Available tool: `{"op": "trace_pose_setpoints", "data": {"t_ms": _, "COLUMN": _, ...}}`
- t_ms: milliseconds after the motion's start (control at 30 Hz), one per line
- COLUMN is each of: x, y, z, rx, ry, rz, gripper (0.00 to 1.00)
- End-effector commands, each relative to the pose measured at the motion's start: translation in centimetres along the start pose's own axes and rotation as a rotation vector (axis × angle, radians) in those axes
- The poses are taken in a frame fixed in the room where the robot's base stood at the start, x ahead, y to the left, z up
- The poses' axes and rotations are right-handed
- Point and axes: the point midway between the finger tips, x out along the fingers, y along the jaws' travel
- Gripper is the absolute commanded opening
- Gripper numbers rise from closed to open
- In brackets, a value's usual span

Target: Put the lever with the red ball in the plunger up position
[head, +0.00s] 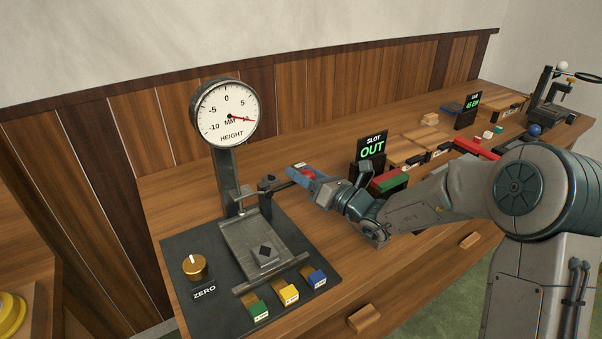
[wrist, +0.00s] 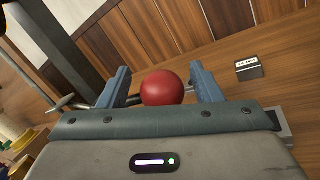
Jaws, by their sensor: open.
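The lever's red ball (head: 308,173) shows in the head view, partly hidden by my gripper, beside the height gauge. In the wrist view the red ball (wrist: 162,88) appears between my two blue fingers, with a gap on each side. My gripper (wrist: 162,82) is open; in the head view my gripper (head: 298,177) is at the lever's end. The thin metal lever rod (wrist: 66,101) runs left past the left finger toward the gauge column (head: 229,182). Whether the ball is fully between the fingertips in depth is unclear. The plunger tip is hard to make out.
The height dial (head: 226,113) has its red needle at the right. On the dark base (head: 210,287) are a brass ZERO knob (head: 195,267) and green, yellow and blue blocks (head: 289,294). A SLOT OUT display (head: 372,148) stands behind my arm. A small label block (wrist: 249,68) sits beyond the ball.

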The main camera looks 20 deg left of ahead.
Motion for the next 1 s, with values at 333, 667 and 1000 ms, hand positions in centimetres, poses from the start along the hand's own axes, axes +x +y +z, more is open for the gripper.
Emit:
{"op": "trace_pose_setpoints", "data": {"t_ms": 333, "x": -7.6, "y": 0.0, "z": -0.1, "rx": 0.002, "ry": 0.002, "rz": -0.002, "gripper": 0.59}}
{"op": "trace_pose_setpoints", "data": {"t_ms": 667, "x": -12.3, "y": 0.1, "z": -0.2, "rx": 0.001, "ry": 0.004, "rz": 0.002, "gripper": 0.59}}
{"op": "trace_pose_setpoints", "data": {"t_ms": 1000, "x": -12.7, "y": 0.2, "z": -0.2, "rx": 0.002, "ry": 0.004, "rz": 0.003, "gripper": 0.59}}
